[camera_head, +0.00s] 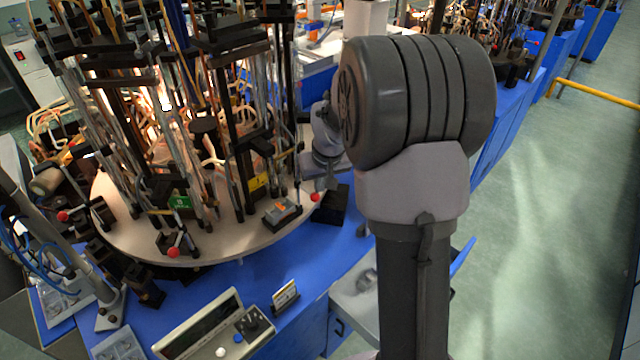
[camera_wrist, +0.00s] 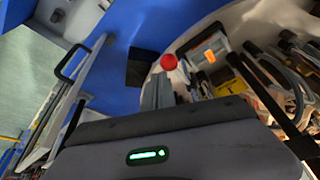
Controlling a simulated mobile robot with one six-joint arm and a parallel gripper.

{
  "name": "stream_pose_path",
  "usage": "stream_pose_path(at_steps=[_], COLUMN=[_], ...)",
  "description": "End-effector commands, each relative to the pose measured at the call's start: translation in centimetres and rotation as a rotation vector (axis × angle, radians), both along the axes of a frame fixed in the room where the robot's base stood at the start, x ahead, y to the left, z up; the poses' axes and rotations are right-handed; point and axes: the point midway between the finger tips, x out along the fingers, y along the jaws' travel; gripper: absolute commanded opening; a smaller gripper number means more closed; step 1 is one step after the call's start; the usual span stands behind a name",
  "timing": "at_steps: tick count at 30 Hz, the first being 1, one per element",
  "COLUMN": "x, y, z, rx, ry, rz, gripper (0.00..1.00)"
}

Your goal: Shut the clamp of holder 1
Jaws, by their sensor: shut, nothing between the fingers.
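My gripper (camera_wrist: 164,90) shows in the wrist view with its grey fingers together and nothing between them. A red ball knob (camera_wrist: 168,62) appears just beyond the fingertips; I cannot tell whether they touch. In the head view the knob (camera_head: 315,197) is at the right rim of the round table (camera_head: 240,238), just below my wrist and gripper (camera_head: 319,184). The knob appears to belong to the clamp near the gripper. Its jaws and holder 1's number are not clear, so I cannot tell whether the clamp is open or shut.
A grey block with an orange label (camera_head: 281,209) sits on the table left of the knob. Glass tubes and dark upright rods crowd the table. Other red knobs (camera_head: 173,252) stand along the rim. A control box (camera_head: 212,325) is in front. Green floor is free at right.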

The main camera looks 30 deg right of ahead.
Motion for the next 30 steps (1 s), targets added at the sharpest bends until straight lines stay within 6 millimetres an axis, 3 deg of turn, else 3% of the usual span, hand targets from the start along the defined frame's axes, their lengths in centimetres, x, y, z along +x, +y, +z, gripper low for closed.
stream_pose_path(at_steps=[30], x=[-0.30], y=[0.76], z=[0.02], rx=[0.006], ry=[0.008], rz=[0.000], gripper=[0.00])
